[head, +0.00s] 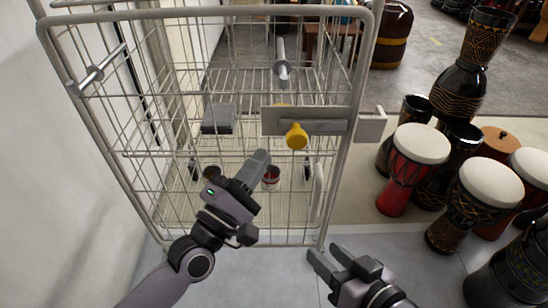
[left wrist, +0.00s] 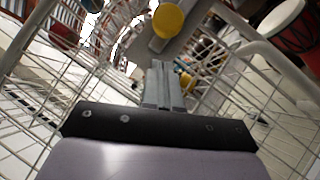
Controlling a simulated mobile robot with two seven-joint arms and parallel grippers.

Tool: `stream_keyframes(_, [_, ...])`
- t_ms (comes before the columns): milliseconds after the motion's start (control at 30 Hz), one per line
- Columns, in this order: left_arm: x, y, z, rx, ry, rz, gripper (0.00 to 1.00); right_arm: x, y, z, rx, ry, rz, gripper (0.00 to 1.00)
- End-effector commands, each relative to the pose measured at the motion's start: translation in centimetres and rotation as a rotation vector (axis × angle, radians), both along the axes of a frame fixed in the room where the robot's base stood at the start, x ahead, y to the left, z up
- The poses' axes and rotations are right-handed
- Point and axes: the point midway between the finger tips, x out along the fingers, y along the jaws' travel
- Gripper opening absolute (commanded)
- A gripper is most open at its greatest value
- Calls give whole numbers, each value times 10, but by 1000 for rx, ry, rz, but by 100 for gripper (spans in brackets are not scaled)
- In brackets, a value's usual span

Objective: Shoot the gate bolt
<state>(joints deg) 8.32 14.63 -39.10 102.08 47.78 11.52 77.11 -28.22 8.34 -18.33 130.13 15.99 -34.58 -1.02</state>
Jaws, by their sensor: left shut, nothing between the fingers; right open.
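The gate bolt is a grey bar with a yellow knob (head: 297,137) on a grey mounting plate (head: 272,122), fixed to the right side of the wire gate. A pale grey bracket (head: 370,125) is just right of the gate frame, level with the bolt. In the left wrist view the yellow knob (left wrist: 168,21) shows beyond the fingertips. My left gripper (head: 259,163) is shut and empty, in front of the gate, below and left of the knob and apart from it. My right gripper (head: 325,258) is open and empty, low near the gate's bottom right corner.
The wire cage (head: 130,153) stands against a white wall (head: 45,150) at left. A grey box (head: 219,118) and a red can (head: 271,178) show behind the mesh. Several goblet drums (head: 412,160) crowd the floor at right. Grey floor is clear before the gate.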

Motion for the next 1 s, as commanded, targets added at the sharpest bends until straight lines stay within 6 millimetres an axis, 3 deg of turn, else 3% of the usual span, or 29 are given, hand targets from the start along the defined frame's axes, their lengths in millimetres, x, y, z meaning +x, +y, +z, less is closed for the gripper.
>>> stream_keyframes(333, [1, -27, 13, -1, 3, -1, 0, 1, 0, 4, -7, -9, -2, 44])
stream_keyframes(1000, [1, -35, 15, -1, 3, -2, 0, 0, -1, 5, -11, -10, -5, 44])
